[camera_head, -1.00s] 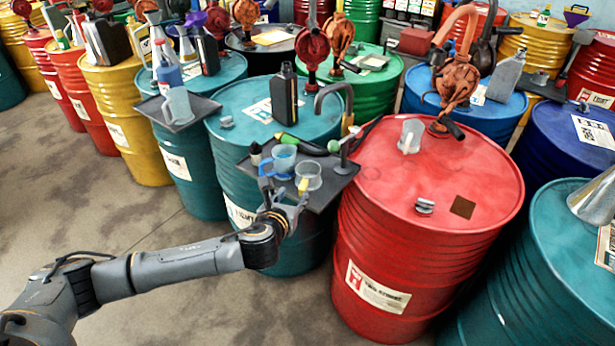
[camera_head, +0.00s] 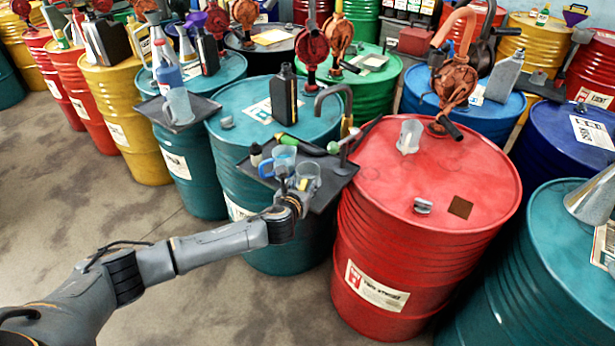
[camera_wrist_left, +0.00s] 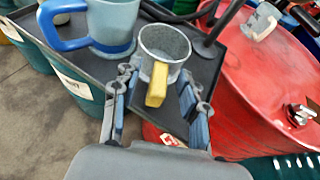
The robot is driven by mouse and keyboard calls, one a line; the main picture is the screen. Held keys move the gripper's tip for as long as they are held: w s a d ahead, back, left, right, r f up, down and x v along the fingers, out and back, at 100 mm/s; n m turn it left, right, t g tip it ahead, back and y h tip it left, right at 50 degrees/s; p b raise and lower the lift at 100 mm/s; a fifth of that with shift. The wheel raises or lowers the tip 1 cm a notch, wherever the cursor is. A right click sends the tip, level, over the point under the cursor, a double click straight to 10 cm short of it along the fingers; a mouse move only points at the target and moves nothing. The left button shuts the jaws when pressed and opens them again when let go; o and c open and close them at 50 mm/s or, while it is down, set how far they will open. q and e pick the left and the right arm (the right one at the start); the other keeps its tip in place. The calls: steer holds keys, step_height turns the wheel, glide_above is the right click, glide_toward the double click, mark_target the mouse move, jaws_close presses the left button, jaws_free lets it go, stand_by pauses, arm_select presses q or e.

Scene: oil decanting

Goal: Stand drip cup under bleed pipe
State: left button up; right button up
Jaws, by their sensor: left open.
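The drip cup looks to be the grey metal cup with a yellow handle (camera_wrist_left: 165,42). It stands upright on a dark tray (camera_wrist_left: 72,50), and it also shows in the head view (camera_head: 309,172). A curved grey pipe (camera_head: 333,88), which seems to be the bleed pipe, rises behind it, and a dark round foot and post (camera_wrist_left: 208,46) stand just right of the cup. My left gripper (camera_head: 298,192) is open at the tray's front edge. In the wrist view its fingers (camera_wrist_left: 157,80) are on either side of the yellow handle. My right gripper is out of view.
A blue-handled cup (camera_head: 282,158) stands close left of the drip cup.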

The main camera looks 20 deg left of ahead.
arm_select(q)
jaws_close()
steer(key=shift+r, duration=0.15)
